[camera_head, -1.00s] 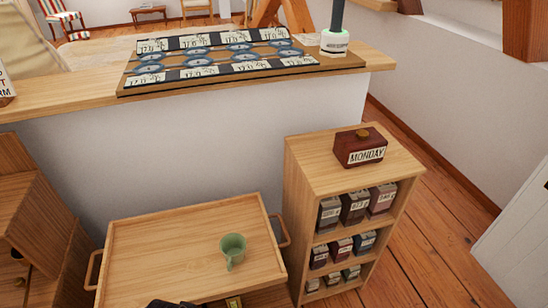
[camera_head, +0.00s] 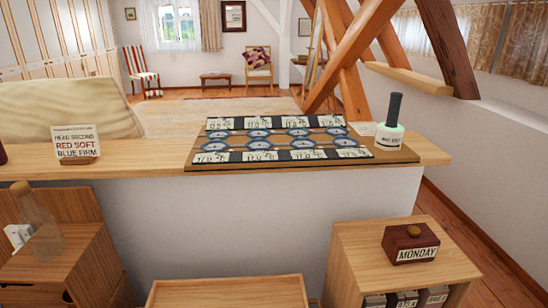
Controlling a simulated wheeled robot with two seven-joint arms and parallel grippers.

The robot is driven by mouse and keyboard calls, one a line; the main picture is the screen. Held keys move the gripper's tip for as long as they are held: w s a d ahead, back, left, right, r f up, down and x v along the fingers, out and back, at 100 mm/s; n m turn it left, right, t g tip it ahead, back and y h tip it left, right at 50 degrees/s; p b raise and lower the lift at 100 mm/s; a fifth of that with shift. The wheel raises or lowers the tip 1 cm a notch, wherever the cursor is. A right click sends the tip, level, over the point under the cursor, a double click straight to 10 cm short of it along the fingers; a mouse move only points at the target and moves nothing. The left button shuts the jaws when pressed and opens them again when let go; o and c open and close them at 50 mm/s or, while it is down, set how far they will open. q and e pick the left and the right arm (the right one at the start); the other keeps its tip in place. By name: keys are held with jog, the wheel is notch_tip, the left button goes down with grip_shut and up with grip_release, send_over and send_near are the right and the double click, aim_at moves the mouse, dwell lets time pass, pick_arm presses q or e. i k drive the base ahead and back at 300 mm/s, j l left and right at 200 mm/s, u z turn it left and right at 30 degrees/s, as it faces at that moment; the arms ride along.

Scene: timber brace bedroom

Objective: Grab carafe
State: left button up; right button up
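A clear, brownish glass carafe (camera_head: 40,222) with a narrow neck and wider base is at the left. It appears to stand upright on the wooden bedside cabinet (camera_head: 75,255), near its back panel. Its see-through outline is faint, and I cannot tell if it holds anything. Neither of my grippers is in view, and nothing is seen touching the carafe.
A long wooden ledge (camera_head: 130,170) runs behind the cabinet, bearing a sign (camera_head: 76,144) and a board (camera_head: 280,145). A wooden tray table (camera_head: 228,292) is at bottom centre. A shelf unit (camera_head: 365,250) with a MONDAY box (camera_head: 410,244) stands right.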

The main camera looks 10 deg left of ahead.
aim_at(39, 228)
jog(key=u, duration=1.85)
jog(key=i+j+z, duration=0.15)
jog(key=j, duration=0.25)
